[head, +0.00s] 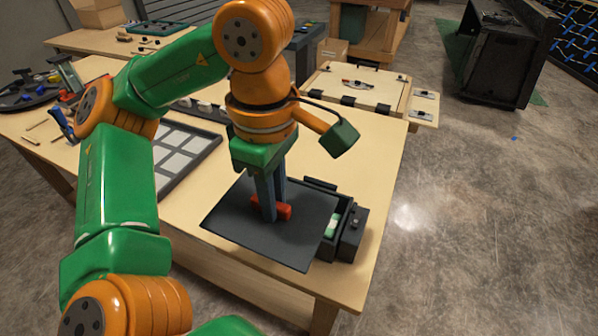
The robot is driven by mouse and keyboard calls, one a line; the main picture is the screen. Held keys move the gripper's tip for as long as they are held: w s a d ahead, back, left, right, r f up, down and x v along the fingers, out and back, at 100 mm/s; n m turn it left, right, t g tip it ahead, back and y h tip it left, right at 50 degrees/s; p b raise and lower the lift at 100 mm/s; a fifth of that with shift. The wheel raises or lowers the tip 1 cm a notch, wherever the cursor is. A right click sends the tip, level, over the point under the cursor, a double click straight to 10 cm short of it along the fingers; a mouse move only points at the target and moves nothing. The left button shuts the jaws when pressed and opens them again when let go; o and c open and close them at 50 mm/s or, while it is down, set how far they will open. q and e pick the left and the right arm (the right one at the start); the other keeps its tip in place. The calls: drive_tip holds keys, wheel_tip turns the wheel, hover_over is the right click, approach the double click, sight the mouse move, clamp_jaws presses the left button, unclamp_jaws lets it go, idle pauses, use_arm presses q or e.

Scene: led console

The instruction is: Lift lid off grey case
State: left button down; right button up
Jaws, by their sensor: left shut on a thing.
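My left gripper (268,203) points down with its fingers shut on the red handle (286,211) of a flat dark grey lid (300,245). The lid is off to the left of the grey case (351,236) and covers part of it in the picture. The right part of the case shows open, with something green and white (333,225) inside. How far the lid is above the case or table is hard to tell. My right gripper is not in view.
The case stands near the right edge of the wooden table (385,160). A dark tray with pale squares (185,150) lies to the left. A wooden board with hinges and latches (355,88) lies behind. Open floor is at the right.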

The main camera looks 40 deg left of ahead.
sight(268, 224)
use_arm(q)
drive_tip(key=shift+s+d+r, duration=0.1)
drive_tip(key=shift+s+r, duration=0.3)
drive_tip(key=shift+s, duration=0.25)
drive_tip(key=shift+s+r, duration=0.25)
wheel_tip(268, 224, up, 4)
drive_tip(key=p, duration=0.5)
drive_tip(key=shift+s+d, duration=0.1)
drive_tip(key=shift+f, duration=0.2)
